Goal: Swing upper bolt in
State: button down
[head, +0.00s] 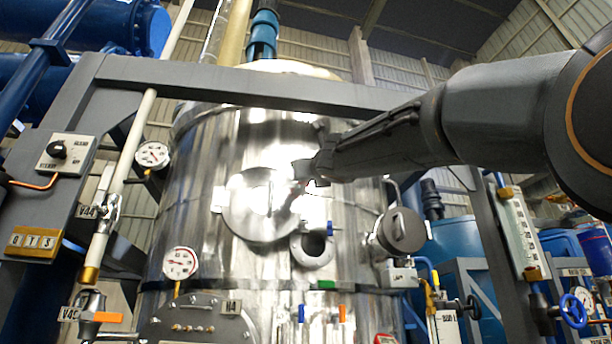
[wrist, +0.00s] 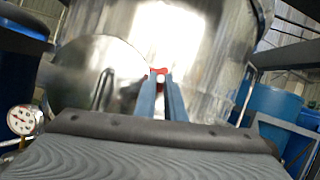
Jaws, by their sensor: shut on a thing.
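My gripper (head: 306,174) reaches in from the right to the front of the shiny steel vessel (head: 335,215). It is at the upper right of a round metal cover (head: 250,208) with a handle. In the wrist view, my gripper's two blue fingers (wrist: 162,84) are close together at a small red-ended piece (wrist: 158,71), which appears to be the upper bolt. They are shut on it. Most of the bolt is hidden by the fingers, and its angle cannot be told. The round cover (wrist: 92,70) is left of the fingers in the wrist view.
An open round port (head: 312,250) is below my gripper. A round capped fitting (head: 401,231) stands out at the right. A grey frame beam (head: 240,88) crosses above. Gauges (head: 180,263) and a lower hatch (head: 195,322) are at the left.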

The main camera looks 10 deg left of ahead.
jog(key=c, duration=1.8)
grip_release()
jog(key=shift+a, duration=0.1)
jog(key=shift+b+v, duration=1.8)
jog(key=shift+v, duration=2.15)
